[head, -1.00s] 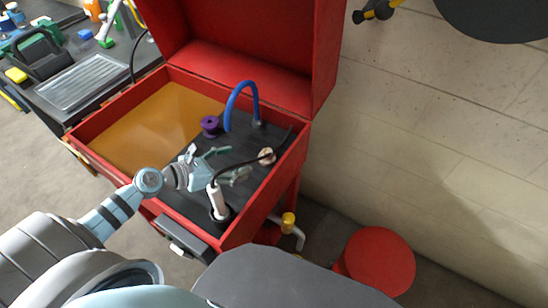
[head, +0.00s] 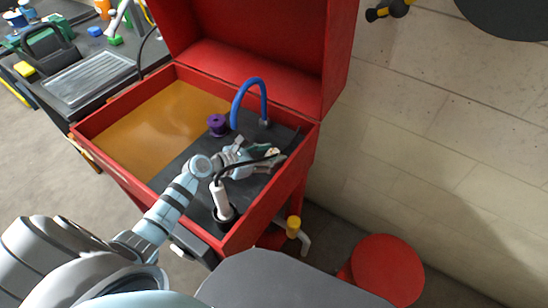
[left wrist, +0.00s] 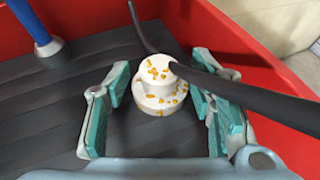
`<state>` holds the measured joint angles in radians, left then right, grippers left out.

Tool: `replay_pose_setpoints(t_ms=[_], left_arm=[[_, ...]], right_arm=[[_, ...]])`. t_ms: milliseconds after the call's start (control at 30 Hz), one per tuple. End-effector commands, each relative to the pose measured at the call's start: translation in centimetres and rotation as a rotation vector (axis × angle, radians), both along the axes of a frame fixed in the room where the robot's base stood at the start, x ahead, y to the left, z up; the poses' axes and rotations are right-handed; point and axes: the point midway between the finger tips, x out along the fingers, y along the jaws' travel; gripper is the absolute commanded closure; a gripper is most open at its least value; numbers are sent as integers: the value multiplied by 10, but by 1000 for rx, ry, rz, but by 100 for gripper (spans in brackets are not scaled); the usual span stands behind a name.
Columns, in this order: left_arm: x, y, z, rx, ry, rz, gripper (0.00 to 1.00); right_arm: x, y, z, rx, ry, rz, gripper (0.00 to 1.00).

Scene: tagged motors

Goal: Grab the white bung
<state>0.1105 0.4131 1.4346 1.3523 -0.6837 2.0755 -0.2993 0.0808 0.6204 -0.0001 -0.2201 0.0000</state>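The white bung (left wrist: 158,88), speckled with orange-yellow flecks, stands on the dark floor of the red box. In the left wrist view it sits between the open fingers of my left gripper (left wrist: 162,108), with a gap on each side. A black cable passes close by it and covers part of its right side. In the head view my left gripper (head: 255,157) reaches into the box, and the bung (head: 272,153) is partly hidden by the fingers and cable. My right gripper is not in view.
The red box (head: 265,215) has side walls and a raised lid. A white cylinder with the black cable (head: 221,199) stands near the front. A purple spool (head: 217,124) and a blue hooped tube (head: 236,100) stand behind the gripper. A red round stool (head: 388,268) is outside.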

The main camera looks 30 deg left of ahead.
Motion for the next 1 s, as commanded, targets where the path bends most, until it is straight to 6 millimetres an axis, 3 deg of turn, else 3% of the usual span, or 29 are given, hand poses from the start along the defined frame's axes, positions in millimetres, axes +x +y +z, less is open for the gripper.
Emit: replay_pose_setpoints(t_ms=[33,267,533,667,833,1000], left_arm=[[0,0,0,0,0,0,64],[0,0,0,1,1,0,100],[0,0,2,0,0,0,100],[0,0,14,0,-1,-1,100],[0,0,54,2,-4,-2,100],[0,0,117,3,-6,-2,100]], right_arm=[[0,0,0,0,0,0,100],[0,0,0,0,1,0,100],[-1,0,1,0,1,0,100],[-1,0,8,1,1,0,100],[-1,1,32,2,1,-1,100],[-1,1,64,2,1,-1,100]])
